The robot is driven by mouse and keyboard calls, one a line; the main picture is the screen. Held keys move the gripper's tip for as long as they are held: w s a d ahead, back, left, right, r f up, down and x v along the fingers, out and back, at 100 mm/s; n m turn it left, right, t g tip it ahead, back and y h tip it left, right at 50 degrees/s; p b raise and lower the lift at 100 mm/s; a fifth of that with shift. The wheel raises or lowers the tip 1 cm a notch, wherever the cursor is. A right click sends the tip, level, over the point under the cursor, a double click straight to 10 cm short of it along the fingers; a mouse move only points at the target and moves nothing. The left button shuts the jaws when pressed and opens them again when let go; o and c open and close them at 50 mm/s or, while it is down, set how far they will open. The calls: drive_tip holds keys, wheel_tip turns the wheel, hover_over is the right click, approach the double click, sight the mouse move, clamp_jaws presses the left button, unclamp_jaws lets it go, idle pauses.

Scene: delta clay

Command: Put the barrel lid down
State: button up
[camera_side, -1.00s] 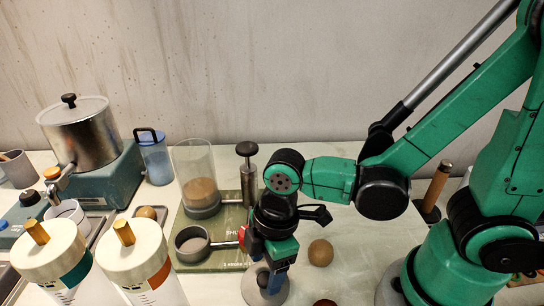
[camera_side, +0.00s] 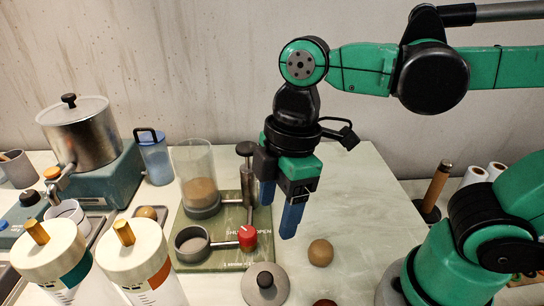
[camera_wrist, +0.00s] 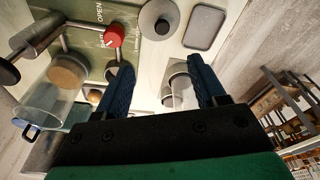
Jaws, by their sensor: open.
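The barrel lid, a round grey disc with a black knob, lies flat on the table near the front in the side view (camera_side: 252,292). It also shows at the top of the wrist view (camera_wrist: 147,20). My gripper (camera_side: 280,205) is above and behind the lid, pointing down, with its blue fingers apart and nothing between them. The open fingers also show in the wrist view (camera_wrist: 162,82). The lid is clear of both fingers.
A green board (camera_side: 222,258) carries a clear cylinder (camera_side: 193,160), a grey ring cup and a red knob (camera_side: 247,238). A brown ball (camera_side: 320,252) sits right of the lid. Two large white-lidded jars (camera_side: 140,262) stand front left. The table behind right is clear.

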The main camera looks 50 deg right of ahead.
drive_tip(key=w+d+f+m+t+h, duration=0.1)
drive_tip(key=w+d+m+t, duration=0.4)
drive_tip(key=d+m, duration=0.5)
drive_tip(key=m+t, duration=0.1)
drive_tip(key=m, duration=0.2)
drive_tip(key=shift+w+d+f+h, duration=0.3)
drive_tip(key=shift+f, duration=0.1)
